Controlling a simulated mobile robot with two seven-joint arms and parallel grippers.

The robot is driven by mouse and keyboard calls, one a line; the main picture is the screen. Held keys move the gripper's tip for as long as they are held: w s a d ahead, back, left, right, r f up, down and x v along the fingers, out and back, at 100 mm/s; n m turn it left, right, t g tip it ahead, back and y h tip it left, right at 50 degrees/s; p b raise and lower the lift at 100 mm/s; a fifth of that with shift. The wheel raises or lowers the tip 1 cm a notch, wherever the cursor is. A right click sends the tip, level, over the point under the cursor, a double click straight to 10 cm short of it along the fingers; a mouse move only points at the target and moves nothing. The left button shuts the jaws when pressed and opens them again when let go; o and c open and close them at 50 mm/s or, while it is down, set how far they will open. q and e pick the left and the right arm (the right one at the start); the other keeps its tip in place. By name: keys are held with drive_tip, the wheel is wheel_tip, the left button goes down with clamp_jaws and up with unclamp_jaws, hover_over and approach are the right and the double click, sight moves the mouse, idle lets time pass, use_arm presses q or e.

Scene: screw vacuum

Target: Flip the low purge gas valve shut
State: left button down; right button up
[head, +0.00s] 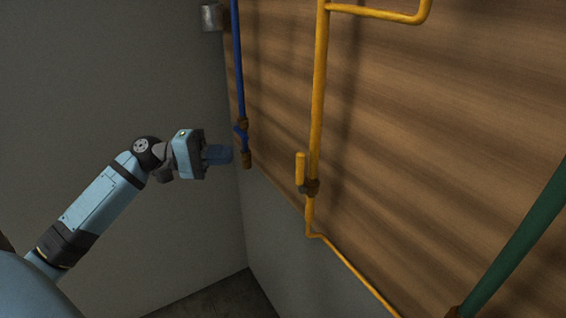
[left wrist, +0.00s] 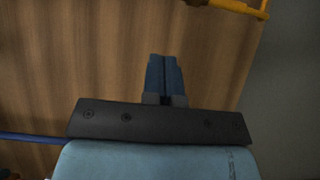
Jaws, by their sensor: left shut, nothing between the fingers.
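The low gas valve is on the yellow pipe (head: 318,95) on the wood panel. My left gripper (head: 228,155) is shut and empty, left of the yellow valve and close to the lower end of the blue pipe. I cannot tell whether it touches the blue pipe. In the left wrist view the shut blue fingers (left wrist: 165,70) point at the wood panel, with nothing between them. My right gripper is not in view.
The blue pipe (head: 238,60) with its own small blue-handled valve (head: 241,130) runs down near the panel's left edge. A green pipe (head: 520,235) slants at the right. A yellow pipe bend (left wrist: 240,6) shows in the left wrist view. The panel right of the yellow valve is clear.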

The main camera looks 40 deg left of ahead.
sight(301, 174)
use_arm(q)
drive_tip(key=s+d+p+x, duration=0.1)
drive_tip(key=p+x, duration=0.3)
drive_tip(key=x, duration=0.8)
drive_tip(key=shift+s+d, duration=0.45)
drive_tip(key=shift+d, duration=0.1)
